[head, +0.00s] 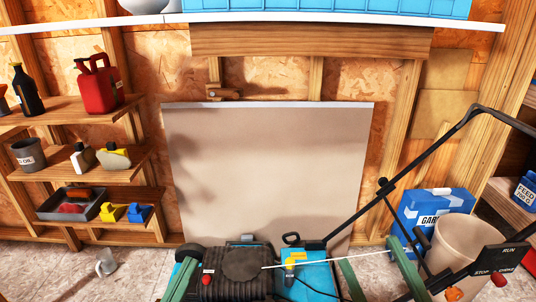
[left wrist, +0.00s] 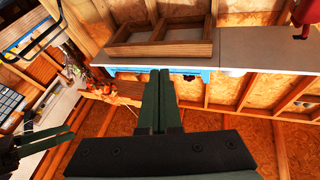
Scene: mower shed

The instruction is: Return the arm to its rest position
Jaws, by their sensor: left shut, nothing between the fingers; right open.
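My left gripper (head: 186,262) shows at the bottom left of the head view, beside the black engine of the mower. In the left wrist view my left gripper (left wrist: 164,78) has its two dark green fingers together with nothing between them. My right gripper (head: 367,252) is open at the bottom of the head view, its two green fingers wide apart. A thin white cord passes in front of or between these fingers; I cannot tell which.
The mower (head: 238,275), with a blue deck and long black handle, stands close below both grippers. Shelves (head: 70,175) with cans and bottles are at the left. A beige bucket (head: 465,245) and blue box (head: 430,208) are at the right. A pale panel (head: 265,160) leans behind.

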